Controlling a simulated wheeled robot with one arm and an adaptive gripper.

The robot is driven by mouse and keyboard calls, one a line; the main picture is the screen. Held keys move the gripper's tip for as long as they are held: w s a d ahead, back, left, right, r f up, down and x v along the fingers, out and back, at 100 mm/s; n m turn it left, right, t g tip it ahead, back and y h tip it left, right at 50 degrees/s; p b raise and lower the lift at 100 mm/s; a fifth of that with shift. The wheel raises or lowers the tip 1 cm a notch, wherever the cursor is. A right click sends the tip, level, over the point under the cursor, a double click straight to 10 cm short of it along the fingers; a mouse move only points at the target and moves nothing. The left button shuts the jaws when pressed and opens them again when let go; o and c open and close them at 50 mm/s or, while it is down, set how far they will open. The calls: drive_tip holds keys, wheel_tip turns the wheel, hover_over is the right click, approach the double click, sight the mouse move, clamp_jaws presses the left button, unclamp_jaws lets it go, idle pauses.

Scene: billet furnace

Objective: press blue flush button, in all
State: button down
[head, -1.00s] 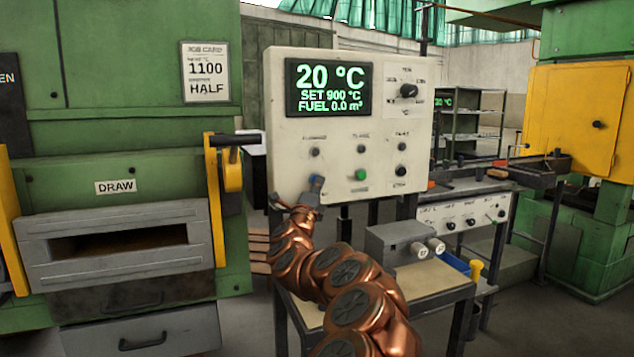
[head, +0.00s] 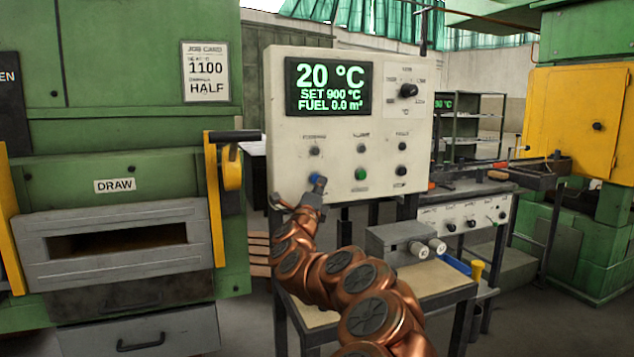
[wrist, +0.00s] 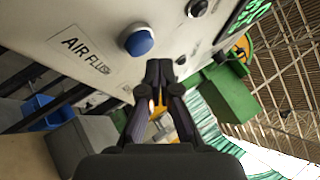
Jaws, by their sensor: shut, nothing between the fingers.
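The blue flush button (wrist: 138,41) is a round domed button on the pale control panel, beside a label reading AIR FLUSH in the wrist view. In the head view the blue button (head: 313,177) shows at the panel's lower left, partly hidden by my gripper (head: 320,184). My gripper (wrist: 159,66) is shut and empty. In the wrist view its fingertips lie below and right of the button, with a visible gap to it. I cannot tell whether the tips touch the panel face.
The control panel (head: 290,130) also carries a green button (head: 361,174), several dark knobs and a display (head: 328,86) reading 20 °C. A small table (head: 430,279) with a grey box (head: 390,240) stands below. The green furnace (head: 130,140) is at left.

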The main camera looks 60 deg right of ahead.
drive_tip(key=s+a+b, duration=0.1)
drive_tip(key=s+b, duration=0.1)
drive_tip(key=s+a+b, duration=0.1)
drive_tip(key=s, duration=0.1)
drive_tip(key=shift+a, duration=0.35)
idle(0.8)
